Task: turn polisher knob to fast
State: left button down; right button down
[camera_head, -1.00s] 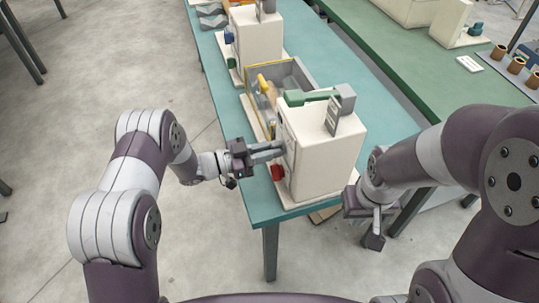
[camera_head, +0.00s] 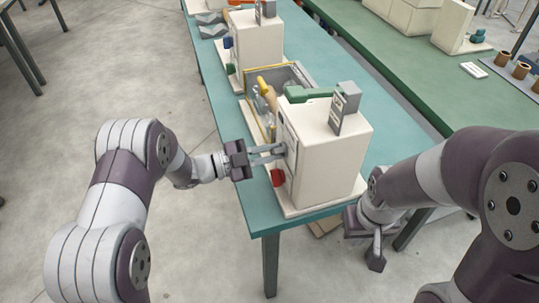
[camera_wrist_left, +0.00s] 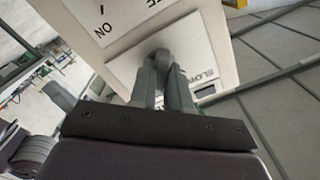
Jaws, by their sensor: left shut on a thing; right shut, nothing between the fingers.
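The polisher (camera_head: 335,160) is a cream box-shaped machine near the table's front end. My left gripper (camera_head: 281,151) reaches its left face and is shut on a knob there. In the left wrist view the fingers of my left gripper (camera_wrist_left: 166,78) close around the dark grey knob (camera_wrist_left: 161,56). The knob is partly hidden by the fingers. A label reading partly "SLOW" (camera_wrist_left: 209,76) shows to the right of the fingers; no "fast" mark is readable. My right gripper (camera_head: 376,258) is shut and empty, low beside the table's front right corner.
A red control (camera_head: 278,178) sits below the left gripper on the polisher's face. A tray (camera_head: 294,74) and a second cream machine (camera_head: 258,42) stand farther back on the teal table (camera_head: 380,136).

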dwell(0.4)
pick_arm(q)
jog(key=c, duration=1.1)
grip_release()
jog(key=b+v, duration=0.1)
jog(key=v, duration=1.1)
jog(key=shift+s+a+b, duration=0.15)
jog(key=shift+a+b, duration=0.2)
jog(key=shift+b, duration=0.05)
